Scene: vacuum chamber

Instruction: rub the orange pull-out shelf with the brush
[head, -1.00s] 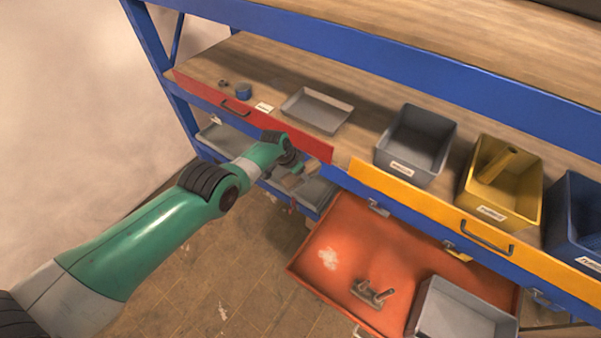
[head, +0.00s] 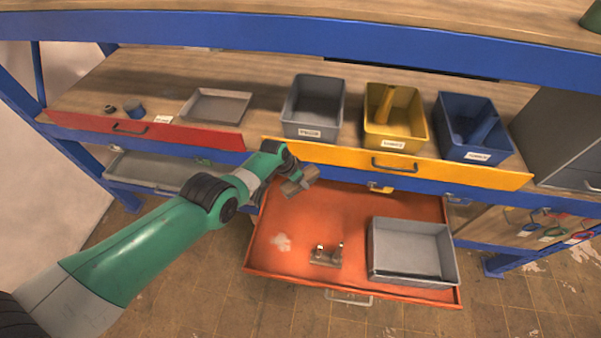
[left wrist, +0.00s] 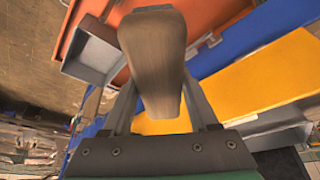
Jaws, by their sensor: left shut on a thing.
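The orange pull-out shelf (head: 370,203) is extended below the yellow drawer front in the head view, with a pale patch (head: 281,242) on its left part. It also shows at the top of the left wrist view (left wrist: 215,14). My left gripper (head: 292,178) is shut on the brush (head: 301,183), a wooden block. In the head view the brush appears over the shelf's back left part; I cannot see contact with the surface. In the left wrist view the brush (left wrist: 153,45) sits between the fingers, and its underside is hidden. My right gripper is not in view.
On the shelf, a small metal fixture (head: 326,256) stands in the middle and a grey bin (head: 412,224) on the right. The yellow drawer front (head: 440,172) and blue beam overhang the back. The front left of the shelf is clear.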

